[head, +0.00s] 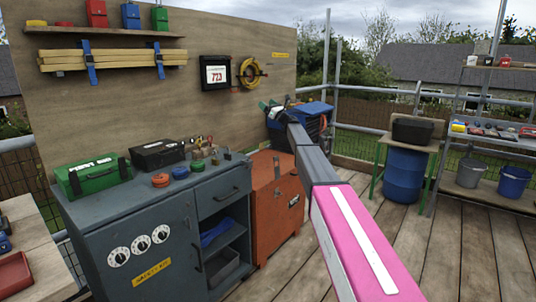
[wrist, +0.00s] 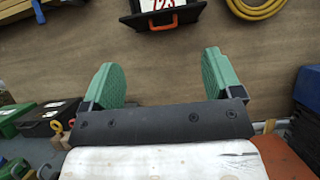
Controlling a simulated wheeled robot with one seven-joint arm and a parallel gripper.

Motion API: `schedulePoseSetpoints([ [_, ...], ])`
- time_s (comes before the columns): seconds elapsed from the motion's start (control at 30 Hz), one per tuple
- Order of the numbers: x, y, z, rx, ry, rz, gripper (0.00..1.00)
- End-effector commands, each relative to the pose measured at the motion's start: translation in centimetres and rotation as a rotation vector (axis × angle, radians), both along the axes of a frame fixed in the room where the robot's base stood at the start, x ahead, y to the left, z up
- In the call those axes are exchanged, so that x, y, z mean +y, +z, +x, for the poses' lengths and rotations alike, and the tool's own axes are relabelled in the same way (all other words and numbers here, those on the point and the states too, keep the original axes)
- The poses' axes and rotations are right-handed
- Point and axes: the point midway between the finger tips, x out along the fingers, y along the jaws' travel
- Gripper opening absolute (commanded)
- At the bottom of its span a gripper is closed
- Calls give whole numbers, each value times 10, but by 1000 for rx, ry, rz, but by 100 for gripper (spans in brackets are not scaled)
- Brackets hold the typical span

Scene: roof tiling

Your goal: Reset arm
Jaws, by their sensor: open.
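My gripper (wrist: 161,88) shows in the wrist view with its two green fingers wide apart and nothing between them. It faces the plywood back wall, below a black-framed number sign (wrist: 163,12). In the head view my pink and grey arm reaches away toward the orange cabinet and the blue box. My gripper (head: 270,106) is small and partly hidden there at the arm's far end, in front of the wall.
A grey cabinet (head: 140,215) carries a green case (head: 95,177), a black case (head: 157,154) and small items. An orange cabinet (head: 277,205) stands beside my arm. A blue barrel (head: 403,175) and buckets (head: 513,182) are at right. The plank floor (head: 460,255) at right is clear.

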Motion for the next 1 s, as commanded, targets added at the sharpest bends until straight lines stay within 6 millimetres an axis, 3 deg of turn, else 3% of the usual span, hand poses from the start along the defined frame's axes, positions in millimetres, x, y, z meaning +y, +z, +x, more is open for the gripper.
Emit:
schedulePoseSetpoints([
  [0.37,4,-53,-38,-58,-30,-204,85],
  [0.57,6,-98,-72,-113,-43,-385,85],
  [0.77,5,-167,-126,-201,-36,-657,85],
  [1.0,-12,-283,-230,-377,61,-1123,85],
])
